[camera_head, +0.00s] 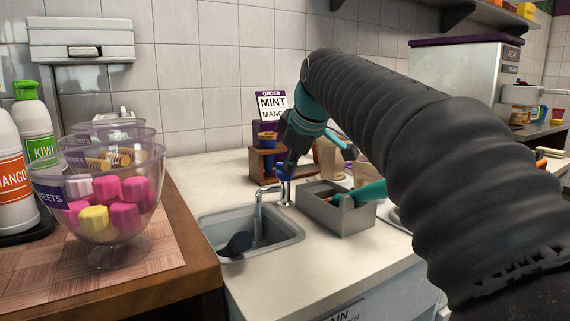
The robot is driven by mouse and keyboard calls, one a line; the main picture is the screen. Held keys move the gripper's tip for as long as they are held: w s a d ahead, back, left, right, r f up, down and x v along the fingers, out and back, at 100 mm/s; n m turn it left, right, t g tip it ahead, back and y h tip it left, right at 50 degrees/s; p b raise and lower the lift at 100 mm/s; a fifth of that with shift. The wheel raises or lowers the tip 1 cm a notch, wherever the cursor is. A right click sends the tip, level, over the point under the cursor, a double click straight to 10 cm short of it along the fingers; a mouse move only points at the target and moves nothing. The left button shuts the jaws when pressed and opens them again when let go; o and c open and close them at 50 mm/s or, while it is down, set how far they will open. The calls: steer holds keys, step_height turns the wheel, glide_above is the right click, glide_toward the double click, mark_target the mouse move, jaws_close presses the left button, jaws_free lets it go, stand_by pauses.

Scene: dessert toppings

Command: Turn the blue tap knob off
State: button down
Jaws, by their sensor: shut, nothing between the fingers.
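The blue tap knob (284,172) sits on top of the chrome tap (286,191) at the back right corner of the small sink (250,232). A pale stream shows below the spout, and it looks like running water. My gripper (287,165) points down at the knob from above and is shut with nothing held. Its fingertips are at the knob and partly cover it; I cannot tell whether they touch it. A dark spoon-like utensil (239,243) lies in the sink.
A grey bin (340,218) with teal-handled tools stands just right of the tap. A wooden rack (268,165) and an order sign (271,104) stand behind it. Glass bowls of sweets (107,200) and sauce bottles (14,166) fill the wooden counter at left.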

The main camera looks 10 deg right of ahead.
steer(key=shift+d+n+y, duration=0.3)
steer(key=shift+n+y, duration=0.3)
steer(key=shift+n, duration=0.4)
stand_by(1.4)
